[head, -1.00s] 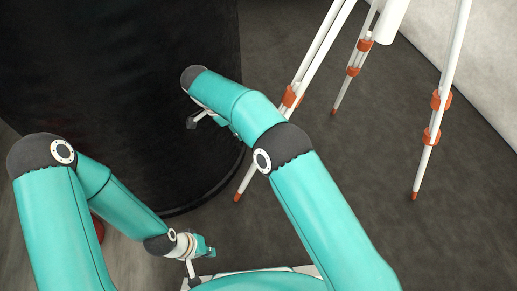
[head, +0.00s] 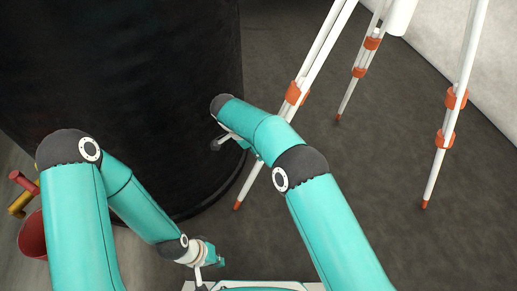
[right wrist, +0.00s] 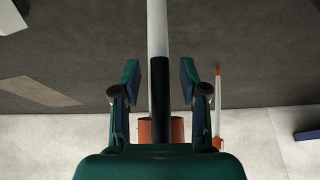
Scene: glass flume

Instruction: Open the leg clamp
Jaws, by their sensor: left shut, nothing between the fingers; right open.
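The white tripod has orange clamps on its legs in the head view. One clamp (head: 293,93) is on the near left leg (head: 318,50), and a pair, with an upper clamp (head: 457,98), is on the right leg. In the right wrist view my right gripper (right wrist: 160,85) is open. A white and black leg (right wrist: 157,28) runs up the middle between its fingers in the picture; I cannot tell its depth. An orange clamp (right wrist: 177,131) shows low behind the gripper body, partly hidden. My left gripper (head: 212,259) is shut and empty, low in the head view.
A large black cylinder (head: 120,90) stands at the left, close to both arms. A red bucket (head: 32,236) and red and yellow parts (head: 20,190) are at the far left. Dark floor (head: 370,200) lies open between the tripod legs. A pale wall (head: 485,50) is at the right.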

